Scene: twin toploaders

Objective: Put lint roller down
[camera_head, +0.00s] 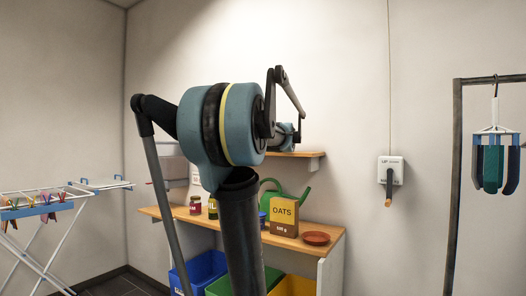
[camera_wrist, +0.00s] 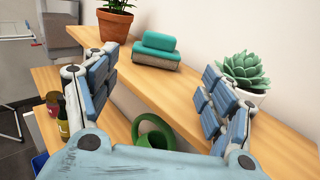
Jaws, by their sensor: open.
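I cannot make out a lint roller in either view. My gripper (camera_wrist: 160,62) is open in the wrist view, its two blue-padded fingers spread wide with nothing held between them. It faces a wooden wall shelf (camera_wrist: 185,95). My arm hides the rest and most of my gripper.
Below the shelf, a wooden bench (camera_head: 334,232) holds an oats box (camera_head: 284,214), a brown dish (camera_head: 316,239), jars (camera_head: 195,205) and a green watering can (camera_wrist: 153,133). A blue bin (camera_head: 206,267) stands underneath. A drying rack (camera_head: 45,205) is at left, a lever box (camera_head: 391,168) on the wall.

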